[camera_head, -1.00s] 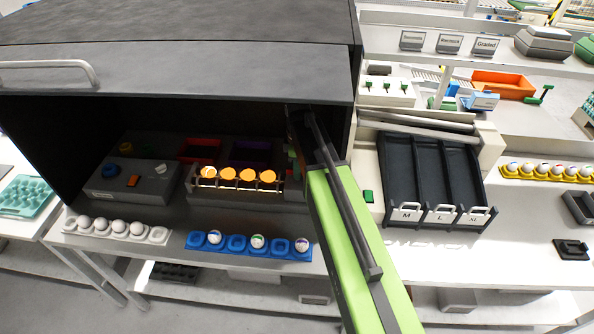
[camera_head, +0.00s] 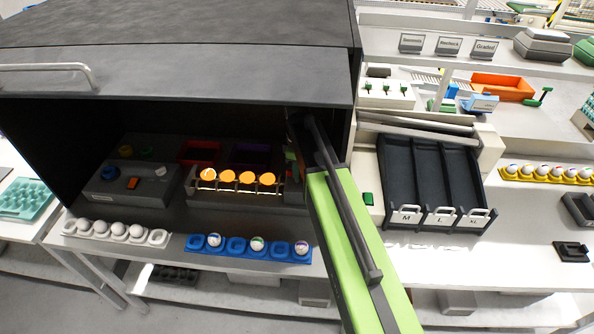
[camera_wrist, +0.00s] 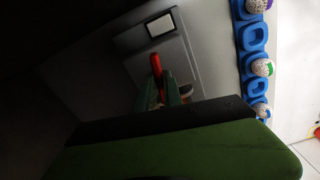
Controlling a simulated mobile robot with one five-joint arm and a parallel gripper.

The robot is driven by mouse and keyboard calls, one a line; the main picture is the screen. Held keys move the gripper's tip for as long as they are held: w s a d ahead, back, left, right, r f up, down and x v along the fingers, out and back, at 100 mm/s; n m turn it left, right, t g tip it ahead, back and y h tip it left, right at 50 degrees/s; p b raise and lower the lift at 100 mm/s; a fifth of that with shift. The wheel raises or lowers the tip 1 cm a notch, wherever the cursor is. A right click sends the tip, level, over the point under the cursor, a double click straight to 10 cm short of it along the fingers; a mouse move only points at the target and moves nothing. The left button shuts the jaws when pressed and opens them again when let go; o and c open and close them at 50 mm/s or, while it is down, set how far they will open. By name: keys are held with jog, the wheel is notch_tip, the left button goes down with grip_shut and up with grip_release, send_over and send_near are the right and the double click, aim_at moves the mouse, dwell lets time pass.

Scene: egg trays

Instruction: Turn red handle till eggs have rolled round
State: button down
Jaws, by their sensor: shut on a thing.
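Several eggs (camera_head: 247,178) glow orange in a row on the lit roller stand (camera_head: 235,193) inside the dark hood. The red handle (camera_wrist: 155,64) shows in the wrist view, standing out from a grey box with a pale panel. My gripper (camera_wrist: 167,93) has its green fingers around the handle's lower part and is shut on it. In the head view my gripper (camera_head: 291,161) is at the right end of the roller stand, mostly in shadow. My green arm hides the area to its right, and the handle cannot be made out there.
A dark hood (camera_head: 180,65) overhangs the work area. A grey control box (camera_head: 130,185) stands left of the rollers. In front lie a white egg tray (camera_head: 157,237) and a blue egg tray (camera_head: 236,245). Black sorting lanes (camera_head: 400,170) stand right of my arm.

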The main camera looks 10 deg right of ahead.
jog(key=m, duration=1.1)
jog(key=shift+m, duration=0.4)
jog(key=m, duration=0.4)
jog(key=shift+m, duration=1.9)
jog(key=c, duration=1.5)
grip_release()
